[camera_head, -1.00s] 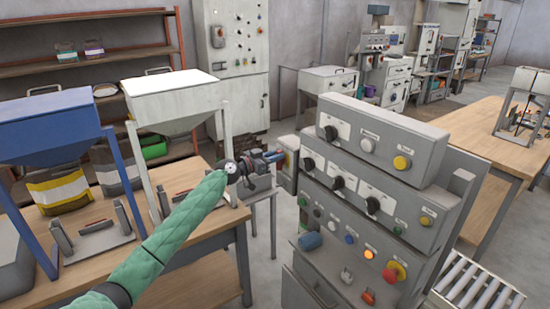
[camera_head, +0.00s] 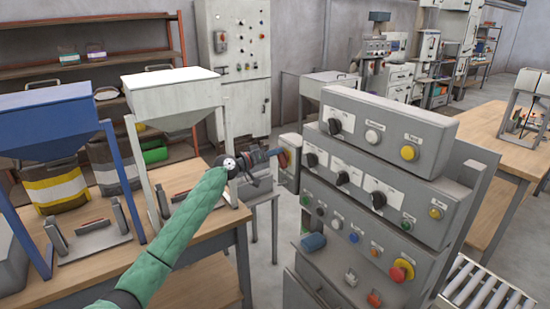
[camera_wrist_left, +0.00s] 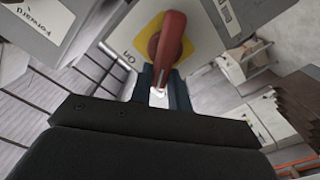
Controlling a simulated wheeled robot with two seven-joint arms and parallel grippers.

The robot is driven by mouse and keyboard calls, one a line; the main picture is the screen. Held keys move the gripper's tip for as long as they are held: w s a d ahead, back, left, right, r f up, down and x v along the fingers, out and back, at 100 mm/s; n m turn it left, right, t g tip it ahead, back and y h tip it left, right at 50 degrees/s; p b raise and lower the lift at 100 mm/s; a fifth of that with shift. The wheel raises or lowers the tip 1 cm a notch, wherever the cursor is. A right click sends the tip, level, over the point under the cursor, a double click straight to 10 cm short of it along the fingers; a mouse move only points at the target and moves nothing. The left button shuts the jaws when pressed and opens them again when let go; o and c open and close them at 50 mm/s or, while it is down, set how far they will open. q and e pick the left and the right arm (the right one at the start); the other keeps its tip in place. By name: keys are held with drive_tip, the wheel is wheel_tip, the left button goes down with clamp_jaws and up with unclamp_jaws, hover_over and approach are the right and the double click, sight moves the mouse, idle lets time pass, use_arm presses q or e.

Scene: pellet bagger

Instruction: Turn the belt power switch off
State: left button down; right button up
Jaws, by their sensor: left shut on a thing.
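The belt power switch shows in the left wrist view as a red rotary handle (camera_wrist_left: 168,42) on a yellow plate (camera_wrist_left: 202,42). The word "On" is printed to the lower left of the handle, and the handle does not point straight at it. My left gripper (camera_wrist_left: 162,92) is shut on the near end of the handle, one dark finger on each side. In the head view the left gripper (camera_head: 272,157) reaches the small grey switch box (camera_head: 289,170) at the left side of the control console (camera_head: 385,175). My right gripper is out of view.
The console carries several knobs, buttons and a red emergency stop (camera_head: 401,270). A white hopper (camera_head: 172,90) and a blue hopper (camera_head: 48,125) stand on the wooden bench (camera_head: 205,280) at left. A roller conveyor (camera_head: 485,290) lies at lower right.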

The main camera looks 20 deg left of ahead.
use_arm(q)
drive_tip(key=n, duration=0.3)
drive_tip(key=f+n+p, duration=0.1)
drive_tip(key=n, duration=0.3)
drive_tip(key=f+n, duration=0.1)
drive_tip(key=n, duration=0.3)
drive_tip(key=shift+w+a, duration=0.15)
drive_tip(key=shift+a, duration=0.1)
drive_tip(key=c, duration=1.6)
unclamp_jaws()
drive_tip(key=shift+o, duration=1.4)
drive_tip(key=shift+w, duration=0.1)
drive_tip(key=shift+f, duration=0.1)
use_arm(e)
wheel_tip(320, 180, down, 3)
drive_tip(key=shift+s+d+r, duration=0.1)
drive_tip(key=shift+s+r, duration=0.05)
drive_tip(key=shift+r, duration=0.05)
